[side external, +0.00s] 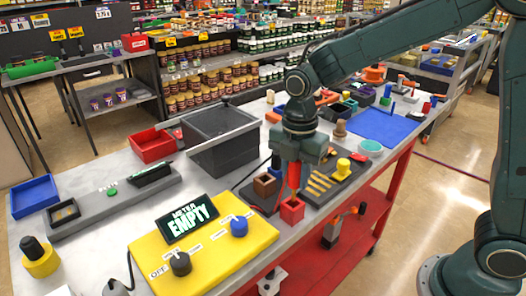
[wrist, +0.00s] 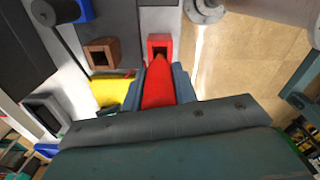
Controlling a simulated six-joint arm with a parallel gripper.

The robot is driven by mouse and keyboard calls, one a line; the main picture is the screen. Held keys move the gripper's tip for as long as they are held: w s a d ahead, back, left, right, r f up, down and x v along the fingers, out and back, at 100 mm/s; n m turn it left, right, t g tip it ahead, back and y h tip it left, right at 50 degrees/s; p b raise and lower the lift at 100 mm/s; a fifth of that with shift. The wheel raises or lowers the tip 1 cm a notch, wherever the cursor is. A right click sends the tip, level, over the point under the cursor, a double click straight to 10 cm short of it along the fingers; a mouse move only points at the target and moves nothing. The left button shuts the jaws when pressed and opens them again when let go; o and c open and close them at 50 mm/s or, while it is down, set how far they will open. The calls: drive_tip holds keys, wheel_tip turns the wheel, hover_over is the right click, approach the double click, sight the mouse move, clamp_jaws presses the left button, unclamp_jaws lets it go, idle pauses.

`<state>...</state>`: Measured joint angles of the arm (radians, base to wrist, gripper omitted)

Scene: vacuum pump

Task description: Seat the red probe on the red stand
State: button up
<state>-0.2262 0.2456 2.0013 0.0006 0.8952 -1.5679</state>
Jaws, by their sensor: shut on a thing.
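My gripper (side external: 292,172) is shut on the red probe (side external: 294,180), which points down with its tip toward the red stand. The red stand (side external: 292,212) is a small square block with an opening in its top, at the table's front edge. In the wrist view the red probe (wrist: 158,88) lies between the two fingers (wrist: 159,84), and its tip overlaps the near side of the opening of the red stand (wrist: 162,40). I cannot tell whether the tip is inside the opening or just above it.
A brown stand (side external: 265,185) is just left of the red stand; it also shows in the wrist view (wrist: 101,52). A yellow panel (side external: 222,255) with a meter (side external: 187,217) reading EMPTY stands to the left. A dark tray (side external: 340,175) with a yellow piece is to the right.

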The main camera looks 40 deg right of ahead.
sight(293, 200)
drive_tip(key=shift+f, duration=2.55)
idle(2.0)
drive_tip(key=o, duration=1)
drive_tip(key=shift+r, duration=0.15)
drive_tip(key=shift+r, duration=4.35)
